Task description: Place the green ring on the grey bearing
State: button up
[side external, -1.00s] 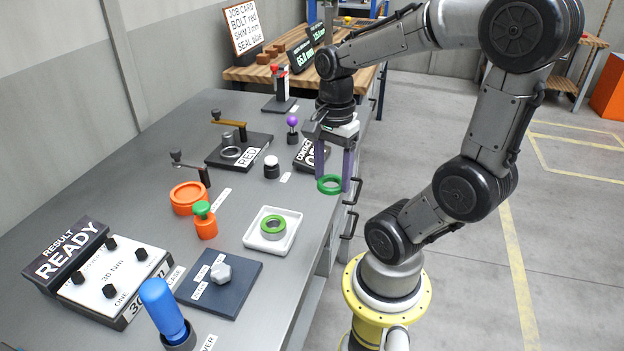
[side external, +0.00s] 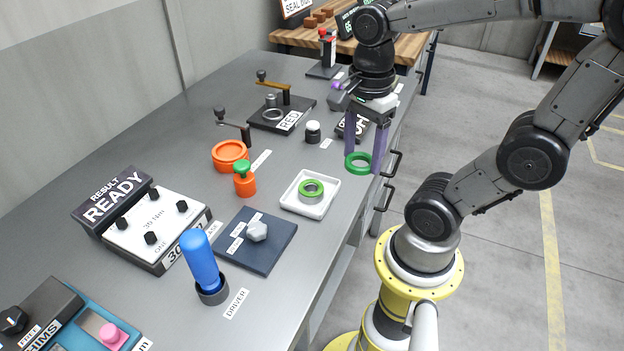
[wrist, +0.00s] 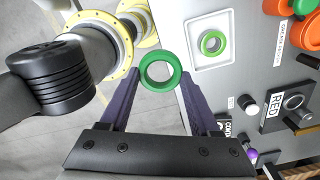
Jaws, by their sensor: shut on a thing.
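My gripper (side external: 365,160), with purple fingers, is shut on a green ring (side external: 359,172). In the wrist view the ring (wrist: 160,88) sits between the two fingertips (wrist: 158,76). The side view shows it raised, to the right of and farther back than the white tray (side external: 288,199). Another grey ring (side external: 272,115) lies on the black RED plate.
An orange dish (side external: 230,155) and an orange-green stamp (side external: 244,182) stand left of the tray. A dark blue plate (side external: 262,255) with a grey knob and a blue-handled driver (side external: 201,262) are nearer. A black-and-white knob (side external: 313,132) stands behind the tray.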

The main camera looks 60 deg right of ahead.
jog(key=w+d+f, duration=0.2)
jog(key=w+f, duration=0.1)
jog(key=w, duration=0.3)
send_over(312, 187)
jog(key=s, duration=0.1)
notch_tip(312, 187, down, 4)
jog(key=shift+s+a+f, duration=0.1)
jog(key=shift+a+f, duration=0.05)
jog(key=shift+f, duration=0.1)
jog(key=shift+w+f, duration=0.35)
jog(key=shift+f, duration=0.1)
jog(key=shift+w+f, duration=0.2)
jog(key=shift+f, duration=1.5)
jog(key=shift+f, duration=0.1)
jog(key=o, duration=1.3)
